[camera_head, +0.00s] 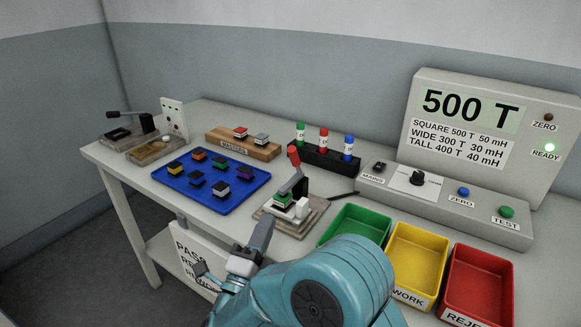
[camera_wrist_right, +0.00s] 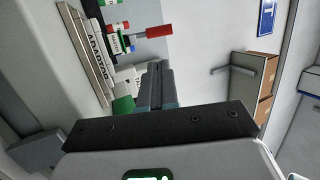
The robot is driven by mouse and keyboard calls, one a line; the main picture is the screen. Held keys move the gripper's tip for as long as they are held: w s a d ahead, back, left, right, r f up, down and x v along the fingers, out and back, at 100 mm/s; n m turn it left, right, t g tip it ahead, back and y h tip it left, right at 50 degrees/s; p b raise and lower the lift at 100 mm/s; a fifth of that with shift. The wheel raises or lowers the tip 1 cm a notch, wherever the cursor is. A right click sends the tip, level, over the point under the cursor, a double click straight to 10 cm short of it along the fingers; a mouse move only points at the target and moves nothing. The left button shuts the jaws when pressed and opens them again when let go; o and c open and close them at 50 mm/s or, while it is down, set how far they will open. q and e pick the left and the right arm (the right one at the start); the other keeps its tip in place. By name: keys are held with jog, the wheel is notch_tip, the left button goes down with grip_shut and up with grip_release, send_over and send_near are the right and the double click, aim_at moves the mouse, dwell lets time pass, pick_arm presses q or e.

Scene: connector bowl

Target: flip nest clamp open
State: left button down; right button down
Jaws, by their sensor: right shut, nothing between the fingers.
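The nest (camera_head: 312,219) is a wooden-edged fixture near the table's front edge. A green, black and white connector sits in it. Its clamp (camera_head: 300,187) has a red-tipped handle (camera_head: 293,156) standing up, slightly tilted, above a grey bar and black post. The red handle (camera_wrist_right: 153,32) also shows in the right wrist view, beyond the fingertips and apart from them. My right gripper (camera_head: 263,233) is shut and empty, just in front and to the left of the nest in the head view. Its fingers (camera_wrist_right: 155,84) are together in the wrist view.
A blue tray (camera_head: 235,205) of connectors lies left of the nest. A black rack (camera_head: 325,159) with three tubes stands behind. Green (camera_head: 350,216), yellow (camera_head: 417,252) and red (camera_head: 480,279) bins are at the right. A second clamp fixture (camera_head: 128,137) stands far left.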

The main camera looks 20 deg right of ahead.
aim_at(292, 159)
jog(key=shift+w, duration=0.15)
jog(key=shift+s+r, duration=0.1)
jog(key=shift+s, duration=0.15)
jog(key=shift+w+d+r+p, duration=0.1)
jog(key=shift+w+r+p, duration=0.15)
jog(key=shift+p, duration=0.2)
jog(key=shift+p+x, duration=1.2)
jog(key=shift+x, duration=0.05)
jog(key=p+x, duration=0.1)
jog(key=x, duration=0.8)
jog(key=shift+w+d, duration=0.2)
jog(key=shift+w+d+r+p, duration=0.1)
jog(key=shift+w+d+p, duration=0.3)
jog(key=shift+w, duration=0.15)
jog(key=shift+r, duration=0.2)
